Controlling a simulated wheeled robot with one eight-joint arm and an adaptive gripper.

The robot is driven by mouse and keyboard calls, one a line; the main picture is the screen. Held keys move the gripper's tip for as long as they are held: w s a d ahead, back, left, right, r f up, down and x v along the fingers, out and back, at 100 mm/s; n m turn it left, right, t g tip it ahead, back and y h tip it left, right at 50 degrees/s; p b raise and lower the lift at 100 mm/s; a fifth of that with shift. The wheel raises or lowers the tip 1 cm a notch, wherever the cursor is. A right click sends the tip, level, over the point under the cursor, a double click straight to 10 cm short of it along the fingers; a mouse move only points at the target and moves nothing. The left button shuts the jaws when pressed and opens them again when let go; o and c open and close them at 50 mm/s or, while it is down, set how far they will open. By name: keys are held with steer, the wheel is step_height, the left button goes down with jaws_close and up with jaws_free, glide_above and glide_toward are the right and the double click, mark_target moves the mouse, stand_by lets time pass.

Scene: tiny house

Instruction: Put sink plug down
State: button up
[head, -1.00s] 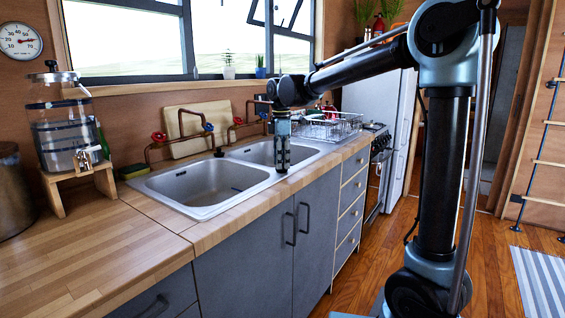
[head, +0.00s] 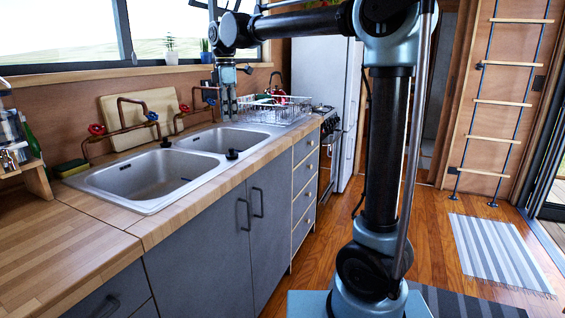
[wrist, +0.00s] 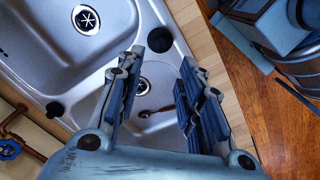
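A black sink plug (head: 232,154) stands on the front rim of the double sink (head: 152,208), near the divider between the basins. It also shows in the wrist view (wrist: 158,40), beyond my fingertips and touching neither. A second black plug (head: 166,143) sits on the back rim, and it shows at lower left in the wrist view (wrist: 55,109). My gripper (head: 230,112) is above the right basin, clear of the sink. In the wrist view my gripper (wrist: 160,72) has its fingers spread with nothing between them. A drain (wrist: 143,86) shows below, in the basin.
A wire dish rack (head: 278,110) stands right of the sink. Copper taps with red and blue handles (head: 97,129) rise behind it, near a leaning cutting board (head: 128,120). A brown utensil (wrist: 180,100) lies in the basin below. The left counter (head: 60,245) has free room.

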steer(key=s+d+f+m, duration=0.2)
steer(key=d+f+m, duration=0.1)
steer(key=d, duration=0.6)
steer(key=s+d+f+m+t, duration=0.1)
steer(key=s+d+f+m, duration=0.25)
steer(key=d, duration=0.45)
steer(key=s+d+f+m, duration=0.2)
steer(key=d+f+m, duration=0.15)
steer(key=d, duration=0.55)
steer(key=s+d+f+m, duration=0.6)
steer(key=s+d+f, duration=0.1)
steer(key=f, duration=0.3)
steer(key=s+d+f+m+t, duration=0.1)
steer(key=s+d+f+m, duration=0.5)
steer(key=f, duration=0.5)
steer(key=s+d, duration=0.1)
steer(key=s, duration=0.1)
steer(key=shift+s+d, duration=0.3)
